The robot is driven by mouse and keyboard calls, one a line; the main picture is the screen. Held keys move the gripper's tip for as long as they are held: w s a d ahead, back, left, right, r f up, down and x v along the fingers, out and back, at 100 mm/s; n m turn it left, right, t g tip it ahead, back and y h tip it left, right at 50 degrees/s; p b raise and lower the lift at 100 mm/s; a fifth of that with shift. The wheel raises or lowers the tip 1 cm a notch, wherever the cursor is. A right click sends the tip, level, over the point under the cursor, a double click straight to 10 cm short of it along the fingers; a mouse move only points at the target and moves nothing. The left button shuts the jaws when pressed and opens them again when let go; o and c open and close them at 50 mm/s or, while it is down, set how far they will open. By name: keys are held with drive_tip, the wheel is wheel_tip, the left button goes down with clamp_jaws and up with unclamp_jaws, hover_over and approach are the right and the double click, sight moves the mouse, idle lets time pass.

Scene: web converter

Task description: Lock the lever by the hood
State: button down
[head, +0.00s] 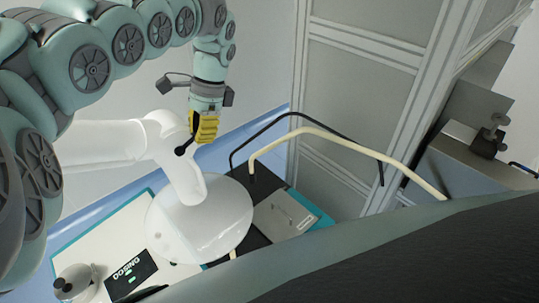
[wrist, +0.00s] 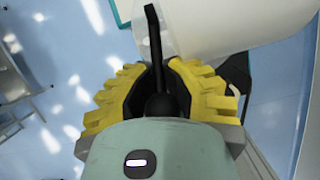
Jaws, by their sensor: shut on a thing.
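The white hood (head: 205,225) is a dome at the end of a thick white arm (head: 110,145), above a bench. In the wrist view, my gripper (wrist: 158,92) is shut on the lever. The lever's black rod (wrist: 154,40) runs up from between the fingers beside the white arm. The fingers hide part of the lever.
Black and cream bent tubes (head: 330,135) arch to the right. A grey framed cabinet wall (head: 355,90) stands behind them.

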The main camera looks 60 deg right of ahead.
drive_tip(key=shift+s+d, duration=0.1)
drive_tip(key=c, duration=1)
unclamp_jaws()
drive_tip(key=shift+c, duration=0.2)
drive_tip(key=v, duration=1.2)
